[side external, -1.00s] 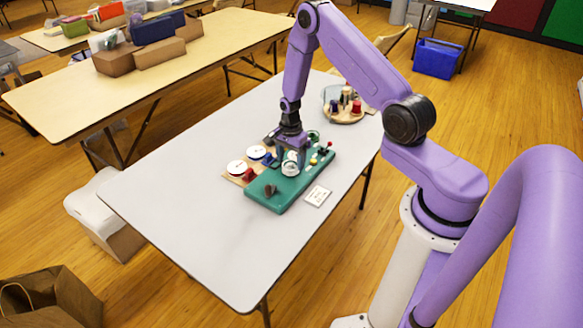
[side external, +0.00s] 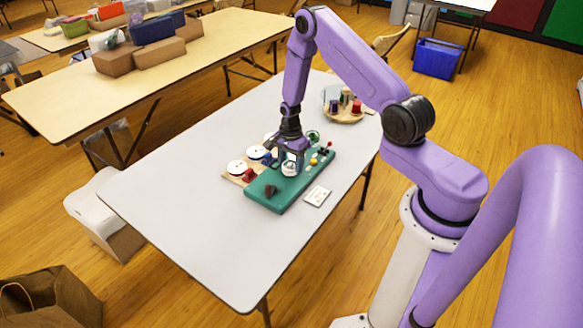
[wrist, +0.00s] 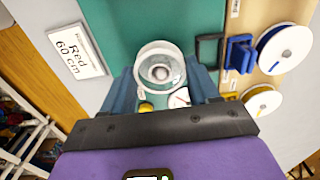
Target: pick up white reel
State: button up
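A round white, partly clear reel-like piece (wrist: 160,62) with a grey knob at its middle stands on the green board (wrist: 115,25). It also shows in the side view (side external: 290,169). My gripper (wrist: 161,82) is over it, with one blue finger on each side. The fingers are spread apart; I cannot tell whether they touch the piece. In the side view my gripper (side external: 291,160) is low over the green board (side external: 272,193).
White-flanged reels with blue (wrist: 284,48) and yellow (wrist: 263,103) windings lie beside the board; a red one (side external: 236,167) is nearby. A "Red 60 cm" card (wrist: 76,50) lies on the other side. A round wooden tray (side external: 342,117) stands farther back. The table's front is clear.

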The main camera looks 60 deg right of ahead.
jog(key=shift+r, duration=3.75)
